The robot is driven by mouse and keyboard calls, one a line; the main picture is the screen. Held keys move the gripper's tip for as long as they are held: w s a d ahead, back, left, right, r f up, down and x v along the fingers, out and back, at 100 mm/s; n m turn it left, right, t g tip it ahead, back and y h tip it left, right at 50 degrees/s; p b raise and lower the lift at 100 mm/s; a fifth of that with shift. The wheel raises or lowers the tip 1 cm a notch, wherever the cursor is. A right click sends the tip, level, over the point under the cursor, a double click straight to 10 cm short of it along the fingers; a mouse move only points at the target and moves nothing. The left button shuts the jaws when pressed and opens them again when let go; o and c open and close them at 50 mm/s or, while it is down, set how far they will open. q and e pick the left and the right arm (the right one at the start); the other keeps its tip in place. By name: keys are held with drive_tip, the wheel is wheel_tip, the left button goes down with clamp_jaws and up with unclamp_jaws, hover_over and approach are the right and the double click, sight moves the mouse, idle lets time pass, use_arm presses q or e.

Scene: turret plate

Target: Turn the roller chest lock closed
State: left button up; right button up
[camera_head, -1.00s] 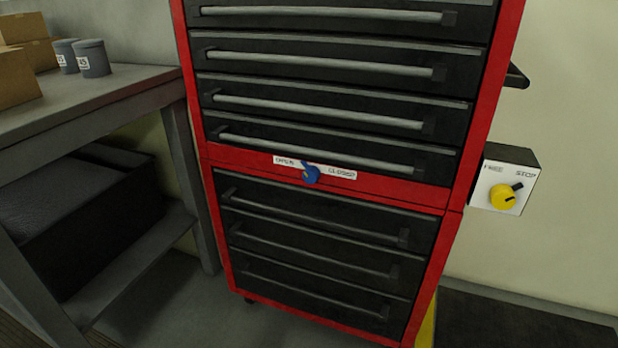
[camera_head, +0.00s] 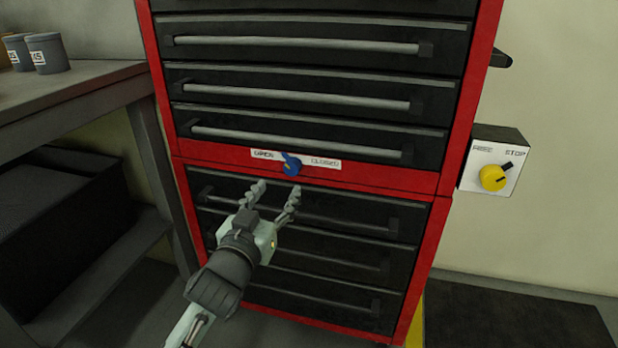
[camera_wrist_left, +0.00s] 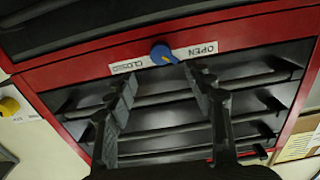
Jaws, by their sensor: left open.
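The roller chest (camera_head: 440,183) is red with black drawers. Its lock is a blue knob (camera_head: 291,167) on the red band between the upper and lower drawers. The knob's pointer tilts up and left, toward the OPEN end of the white label (camera_head: 322,162); CLOSED is at the right end. My left gripper (camera_head: 277,188) is open and empty, its fingertips just below the knob in the head view. In the left wrist view, the knob (camera_wrist_left: 161,54) shows upside down beyond the gap between the fingers (camera_wrist_left: 160,80), apart from them. My right gripper is not in view.
A white box with a yellow FREE/STOP knob (camera_head: 493,178) is on the wall right of the chest. A grey workbench (camera_head: 75,100) with two grey cups (camera_head: 48,53) stands at the left. Drawer handles (camera_head: 300,212) stick out below the lock.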

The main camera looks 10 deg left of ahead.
sight(291, 170)
use_arm(q)
drive_tip(key=w, duration=0.7)
drive_tip(key=shift+w, duration=0.25)
drive_tip(key=c, duration=1.2)
